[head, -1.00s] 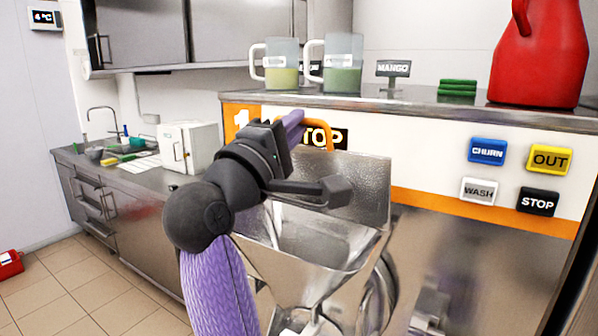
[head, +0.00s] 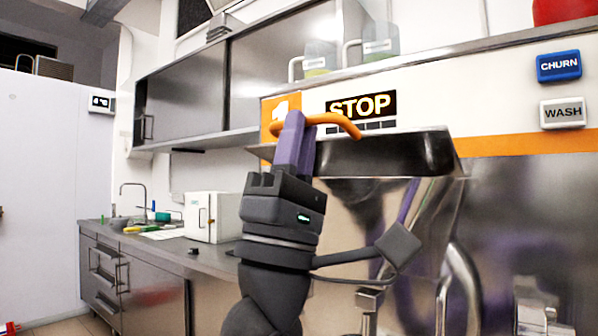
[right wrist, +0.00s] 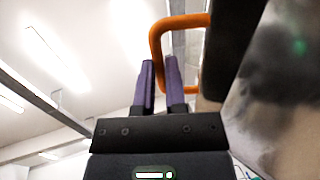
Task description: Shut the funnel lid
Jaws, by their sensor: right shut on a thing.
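The funnel lid (head: 352,149) is a metal plate above the funnel (head: 390,215) on the front of machine 1. In the head view I see it nearly edge-on, leaning forward over the funnel mouth, with a dark gap under it at the right. Its orange handle (head: 335,120) stands out from its top. My right gripper (head: 299,122) is shut on this handle, its purple fingers pointing up. In the right wrist view the handle (right wrist: 158,42) passes by the purple fingertips (right wrist: 161,66), and the dark lid is at the right. My left gripper is not in view.
A CHURN button (head: 559,66) and a WASH button (head: 563,113) are on the machine front at the right. A counter with a white box (head: 212,217) and a sink stands at the left. Jugs stand on the shelf above the machine.

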